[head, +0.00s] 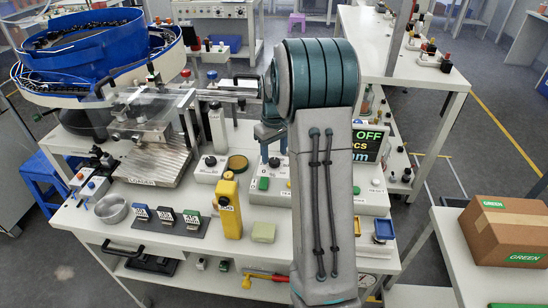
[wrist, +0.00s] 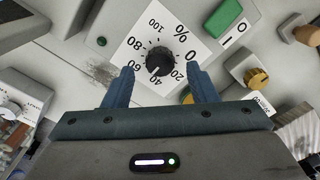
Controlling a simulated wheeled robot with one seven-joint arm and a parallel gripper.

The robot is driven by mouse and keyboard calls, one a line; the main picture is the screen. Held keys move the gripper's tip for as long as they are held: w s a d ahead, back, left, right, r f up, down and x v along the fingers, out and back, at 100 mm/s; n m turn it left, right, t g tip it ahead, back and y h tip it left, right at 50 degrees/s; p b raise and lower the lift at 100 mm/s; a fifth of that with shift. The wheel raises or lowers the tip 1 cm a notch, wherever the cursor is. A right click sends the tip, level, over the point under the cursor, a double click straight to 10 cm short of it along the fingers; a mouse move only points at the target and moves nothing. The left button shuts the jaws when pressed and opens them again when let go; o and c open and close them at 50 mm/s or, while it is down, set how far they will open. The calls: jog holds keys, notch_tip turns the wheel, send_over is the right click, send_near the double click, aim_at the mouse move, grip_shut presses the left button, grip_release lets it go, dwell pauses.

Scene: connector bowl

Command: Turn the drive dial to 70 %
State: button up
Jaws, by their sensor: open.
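The drive dial (wrist: 160,60) is a black round knob on a white scale plate marked from 0 to 100 %, in the upper middle of the wrist view. Its pointer is too small to read surely. My gripper (wrist: 160,82) is open, with one blue finger to each side below the dial in the picture. The dial lies in line with the gap between the fingertips; nothing is held. I cannot tell whether the fingers touch the panel.
A green switch (wrist: 224,18) and a yellow knob (wrist: 257,77) sit right of the dial. In the head view, a blue bowl feeder (head: 75,50) stands left, a yellow post (head: 229,208) stands left of my arm, and a display (head: 370,142) shows OFF.

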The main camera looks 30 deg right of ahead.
aim_at(274, 163)
jog(key=shift+f, duration=1.3)
jog(key=c, duration=1)
jog(key=shift+o, duration=0.2)
jog(key=shift+m, duration=0.5)
jog(key=m, duration=0.4)
jog(key=shift+r+m, duration=0.1)
jog(key=shift+m, duration=0.2)
jog(key=shift+w+m, duration=0.1)
jog(key=shift+m, duration=2.4)
